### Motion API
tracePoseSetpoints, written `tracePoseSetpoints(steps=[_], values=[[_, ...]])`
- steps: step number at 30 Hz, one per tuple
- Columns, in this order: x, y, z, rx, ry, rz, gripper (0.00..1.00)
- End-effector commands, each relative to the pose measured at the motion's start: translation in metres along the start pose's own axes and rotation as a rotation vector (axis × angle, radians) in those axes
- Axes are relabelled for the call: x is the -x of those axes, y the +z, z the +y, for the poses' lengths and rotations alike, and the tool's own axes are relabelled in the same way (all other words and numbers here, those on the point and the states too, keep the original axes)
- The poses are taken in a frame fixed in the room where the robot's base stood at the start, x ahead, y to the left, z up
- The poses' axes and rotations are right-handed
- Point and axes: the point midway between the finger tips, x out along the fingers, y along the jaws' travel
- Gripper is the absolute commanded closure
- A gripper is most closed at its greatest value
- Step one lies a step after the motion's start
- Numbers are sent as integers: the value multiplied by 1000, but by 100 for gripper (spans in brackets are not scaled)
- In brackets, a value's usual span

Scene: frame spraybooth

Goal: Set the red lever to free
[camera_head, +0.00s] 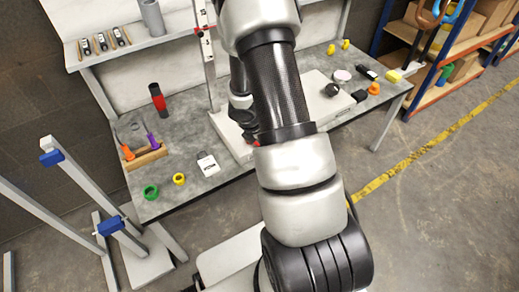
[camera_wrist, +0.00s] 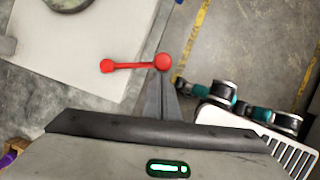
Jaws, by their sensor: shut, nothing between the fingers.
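The red lever (camera_wrist: 135,66) shows in the wrist view as a thin red bar with a smaller round end at left and a larger round red ball at right. It lies near the edge of a pale plate (camera_wrist: 95,35). My gripper (camera_wrist: 163,80) is shut and empty, its grey fingertips right at the larger ball. I cannot tell whether they touch it. In the head view only a bit of red (camera_head: 255,143) shows beside my arm, which hides most of the lever and my gripper. No lever markings are readable.
The grey workbench (camera_head: 195,135) holds a red-and-black cylinder (camera_head: 158,98), a wooden tool holder (camera_head: 146,157), green (camera_head: 151,191) and yellow rings (camera_head: 179,179), and a white card (camera_head: 208,164). A frame with blue clamps (camera_head: 110,225) stands left. Shelving (camera_head: 450,70) stands at right.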

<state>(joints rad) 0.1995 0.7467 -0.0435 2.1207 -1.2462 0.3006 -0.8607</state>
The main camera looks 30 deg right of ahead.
Motion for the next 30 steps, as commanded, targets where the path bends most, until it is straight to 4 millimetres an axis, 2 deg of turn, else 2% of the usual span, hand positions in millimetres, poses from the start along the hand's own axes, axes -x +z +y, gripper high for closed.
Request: tracePoseSetpoints(steps=[4, 12, 30], values=[[-4, 10, -2, 88, 33, -2, 100], [-7, 21, -2, 88, 32, -1, 100], [-9, 25, -2, 85, 31, -4, 100]])
